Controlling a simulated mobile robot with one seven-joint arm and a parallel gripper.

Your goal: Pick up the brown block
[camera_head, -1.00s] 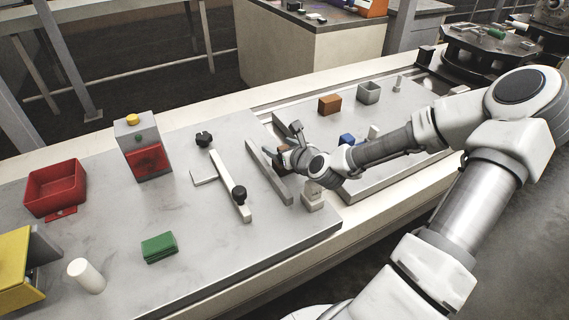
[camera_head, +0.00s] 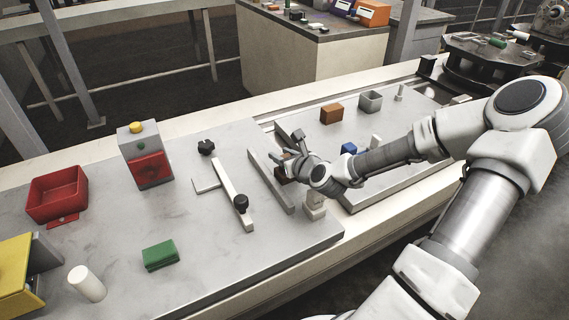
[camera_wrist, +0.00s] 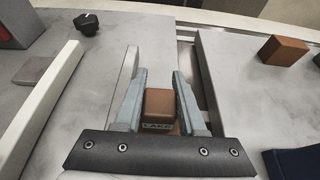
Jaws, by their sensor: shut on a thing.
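In the wrist view, my gripper (camera_wrist: 159,74) is shut on a brown block (camera_wrist: 160,104), one finger on each side. Dark lettering shows on the block's near face, partly cut off by the gripper's edge. In the head view my gripper (camera_head: 287,153) is at the gap between the two grey plates, beside the long grey bar, and mostly hides the held block. Whether the block touches the surface below is unclear. Another brown block (camera_head: 332,114) stands on the right plate and also shows in the wrist view (camera_wrist: 284,50).
A grey bar (camera_head: 270,181) and a pale T-shaped fixture (camera_head: 231,194) with black knobs lie left of my gripper. A blue block (camera_head: 349,148) and a grey open box (camera_head: 370,101) are on the right plate. A red bin (camera_head: 57,194) and green block (camera_head: 160,254) are farther left.

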